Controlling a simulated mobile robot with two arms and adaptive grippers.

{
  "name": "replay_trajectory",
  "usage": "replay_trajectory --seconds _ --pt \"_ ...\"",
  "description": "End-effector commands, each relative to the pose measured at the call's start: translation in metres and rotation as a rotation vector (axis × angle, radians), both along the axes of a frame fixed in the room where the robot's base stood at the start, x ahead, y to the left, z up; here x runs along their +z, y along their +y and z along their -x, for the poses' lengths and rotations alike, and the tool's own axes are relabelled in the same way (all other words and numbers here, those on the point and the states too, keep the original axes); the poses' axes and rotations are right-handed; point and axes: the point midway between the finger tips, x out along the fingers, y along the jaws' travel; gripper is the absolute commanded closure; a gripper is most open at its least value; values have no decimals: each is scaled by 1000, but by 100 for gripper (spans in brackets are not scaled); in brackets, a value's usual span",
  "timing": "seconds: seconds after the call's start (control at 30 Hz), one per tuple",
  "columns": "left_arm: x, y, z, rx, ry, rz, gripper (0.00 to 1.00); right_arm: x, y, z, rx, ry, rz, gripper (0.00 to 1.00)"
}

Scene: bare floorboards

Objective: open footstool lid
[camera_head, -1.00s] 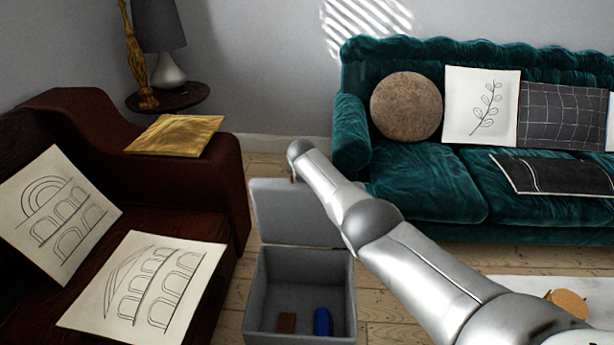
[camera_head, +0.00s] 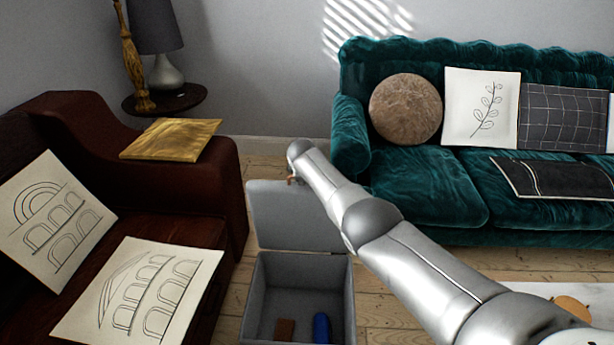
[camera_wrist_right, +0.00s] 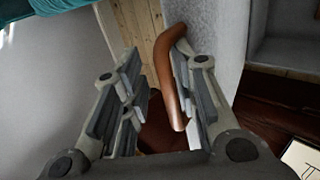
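The grey footstool (camera_head: 300,262) stands on the floor between the two sofas. Its lid (camera_head: 280,215) is raised and stands roughly upright at the back, so the inside shows. A reddish-brown block (camera_head: 285,328) and a blue object (camera_head: 321,327) lie inside. My right arm reaches across the lid's right side, and its gripper is mostly hidden there in the head view. In the right wrist view my right gripper (camera_wrist_right: 155,105) has its fingers apart. A brown curved handle (camera_wrist_right: 168,75) lies between them, closer to the right-hand finger. My left gripper is not in view.
A dark red sofa (camera_head: 190,215) with cushions stands close on the left. A teal sofa (camera_head: 420,190) with cushions stands behind on the right. A side table (camera_head: 185,98) with a lamp is at the back left. Bare floorboards (camera_head: 375,290) show right of the footstool.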

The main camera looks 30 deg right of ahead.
Motion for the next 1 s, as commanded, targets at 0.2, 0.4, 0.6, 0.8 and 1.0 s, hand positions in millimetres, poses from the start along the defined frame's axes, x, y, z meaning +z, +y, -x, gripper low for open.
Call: replay_trajectory --seconds 0.2,0.4,0.6,0.8,1.0 --pt "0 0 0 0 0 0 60 -6 -4 4 -5 13 2 68" --pt "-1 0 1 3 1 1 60 -5 -2 4 -4 11 3 68" --pt "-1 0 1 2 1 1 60 3 0 7 -4 7 2 68" --pt "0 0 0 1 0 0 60 14 5 13 -2 3 3 68" --pt "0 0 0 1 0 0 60 31 11 21 -1 -6 4 68"
